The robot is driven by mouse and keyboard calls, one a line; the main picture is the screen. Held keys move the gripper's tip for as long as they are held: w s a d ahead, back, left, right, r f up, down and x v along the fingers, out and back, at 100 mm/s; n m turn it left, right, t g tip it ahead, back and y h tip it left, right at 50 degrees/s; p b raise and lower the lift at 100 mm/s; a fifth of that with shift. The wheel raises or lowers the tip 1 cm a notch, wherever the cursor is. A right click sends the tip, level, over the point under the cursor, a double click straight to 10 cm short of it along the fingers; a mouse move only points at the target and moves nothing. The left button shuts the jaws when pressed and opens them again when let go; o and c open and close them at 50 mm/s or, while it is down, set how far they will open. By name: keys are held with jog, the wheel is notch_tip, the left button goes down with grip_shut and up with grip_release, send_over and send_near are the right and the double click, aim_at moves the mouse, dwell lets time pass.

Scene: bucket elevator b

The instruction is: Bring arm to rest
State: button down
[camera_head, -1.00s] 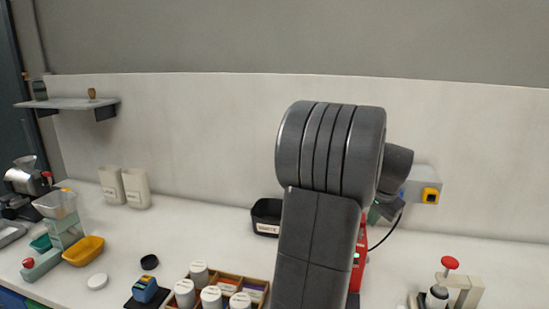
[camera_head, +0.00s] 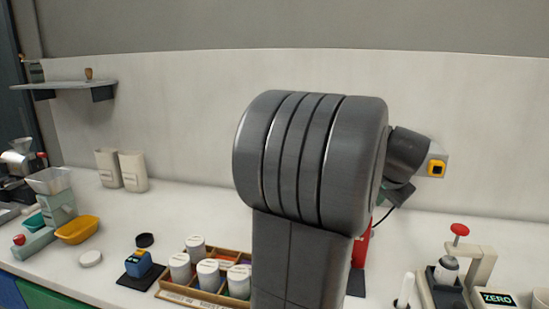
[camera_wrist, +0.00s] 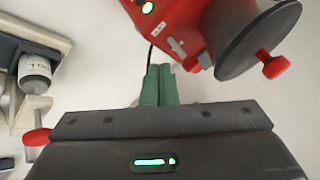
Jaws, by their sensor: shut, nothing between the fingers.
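My gripper (camera_wrist: 158,86) shows in the wrist view as two green fingers lying side by side, shut with nothing between them. They point over the white bench top. A red machine (camera_wrist: 195,25) with a dark round disc and a red knob is just ahead and to the right of the fingers, apart from them in the picture. In the head view my grey arm fills the middle and hides most of the red machine (camera_head: 361,245). The fingers are mostly hidden there behind the arm.
A press with a red knob (camera_head: 460,229) stands at the right, beside a scale reading ZERO (camera_head: 497,298). A wooden rack (camera_head: 180,296) of white-lidded jars is left of my arm. A yellow tray (camera_head: 77,229) and a shelf (camera_head: 65,86) are further left. Open bench lies behind the rack.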

jog(key=shift+s+d+f+t+b, duration=0.25)
jog(key=shift+s+f+b, duration=0.1)
jog(key=shift+s+b, duration=0.55)
jog(key=shift+s+d+f+t+b, duration=0.1)
jog(key=shift+s+f+t+b, duration=0.2)
jog(key=shift+s+b, duration=0.55)
jog(key=shift+w, duration=0.2)
